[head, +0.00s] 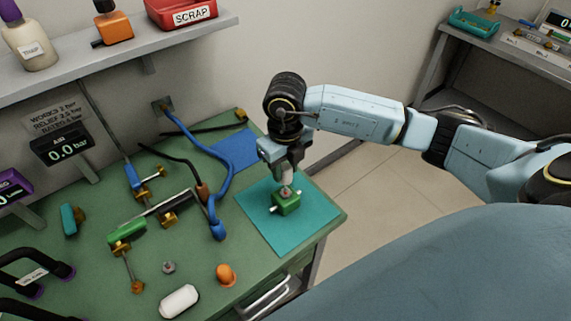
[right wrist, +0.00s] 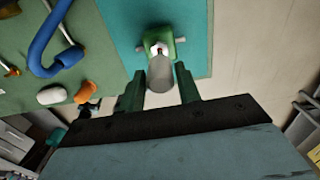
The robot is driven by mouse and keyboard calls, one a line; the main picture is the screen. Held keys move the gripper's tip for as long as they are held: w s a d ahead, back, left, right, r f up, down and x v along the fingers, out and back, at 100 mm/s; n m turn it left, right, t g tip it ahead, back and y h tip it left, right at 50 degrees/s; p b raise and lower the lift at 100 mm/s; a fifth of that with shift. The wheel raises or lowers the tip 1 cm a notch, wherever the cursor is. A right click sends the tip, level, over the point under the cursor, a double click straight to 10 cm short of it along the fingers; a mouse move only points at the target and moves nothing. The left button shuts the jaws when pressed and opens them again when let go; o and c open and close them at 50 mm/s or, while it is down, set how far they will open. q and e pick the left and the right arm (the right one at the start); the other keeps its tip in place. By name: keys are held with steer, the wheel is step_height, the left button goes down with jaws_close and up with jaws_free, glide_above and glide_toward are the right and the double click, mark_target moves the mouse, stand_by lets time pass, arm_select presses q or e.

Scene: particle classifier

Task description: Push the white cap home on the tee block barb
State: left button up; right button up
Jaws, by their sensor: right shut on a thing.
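The green tee block (head: 286,203) sits on the teal mat (head: 303,232) near the bench's right end, with pale stubs at its sides. It also shows in the right wrist view (right wrist: 178,47). My right gripper (head: 287,181) points down just above the block, shut on a pale grey-white cylinder (right wrist: 161,76). This cylinder appears to be the cap. Its far end is at the block, where a small white and red part (right wrist: 158,48) shows. I cannot tell whether they touch or how far the cap is seated. My left gripper is out of view.
A blue hose (head: 222,170) and brass fittings lie left of the mat. An orange knob (head: 226,274) and a white rounded piece (head: 179,301) lie near the front edge. A shelf (head: 120,60) with a red scrap bin (head: 182,12) runs above. The mat around the block is clear.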

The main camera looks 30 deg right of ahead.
mark_target(285, 181)
steer(key=shift+f+b, duration=0.35)
steer(key=shift+f, duration=0.45)
steer(key=shift+f+b, duration=1.55)
steer(key=shift+f, duration=0.2)
stand_by(0.9)
steer(key=o, duration=1.1)
steer(key=shift+c, duration=0.2)
steer(key=shift+r, duration=0.1)
step_height(285, 181, up, 13)
steer(key=shift+r+p, duration=0.2)
steer(key=shift+p, duration=0.2)
